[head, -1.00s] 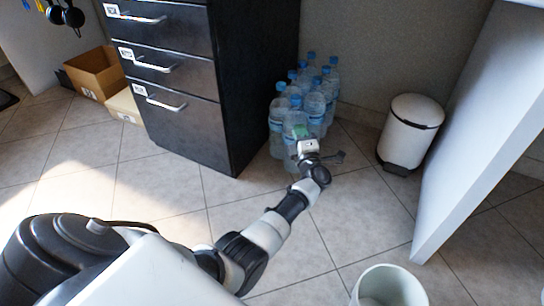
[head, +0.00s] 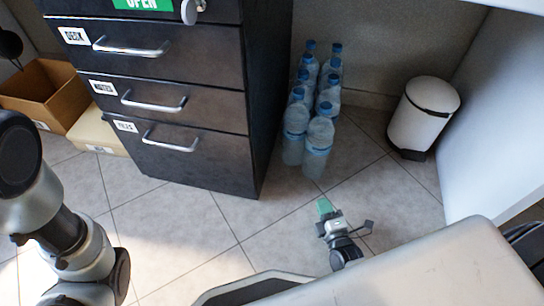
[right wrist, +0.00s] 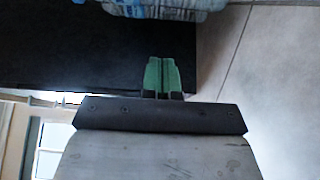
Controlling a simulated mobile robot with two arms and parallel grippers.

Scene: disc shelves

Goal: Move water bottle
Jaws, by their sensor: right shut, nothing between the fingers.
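Several clear water bottles with blue caps stand upright in a cluster on the floor beside the dark cabinet; the front one (head: 318,148) is nearest my right gripper. My right gripper (head: 325,205), with green fingertips, is in front of and below the bottles in the head view, apart from them. It is shut and empty. In the right wrist view its green fingers (right wrist: 161,76) are together, and part of a water bottle (right wrist: 150,8) shows at the top edge. My left arm shows at the left of the head view, but its gripper is out of frame.
The dark drawer cabinet (head: 185,100) stands left of the bottles. A white bin (head: 423,115) stands to their right, by a white panel (head: 500,150). Cardboard boxes (head: 50,88) lie at far left. Tiled floor (head: 190,225) is clear in front of the cabinet.

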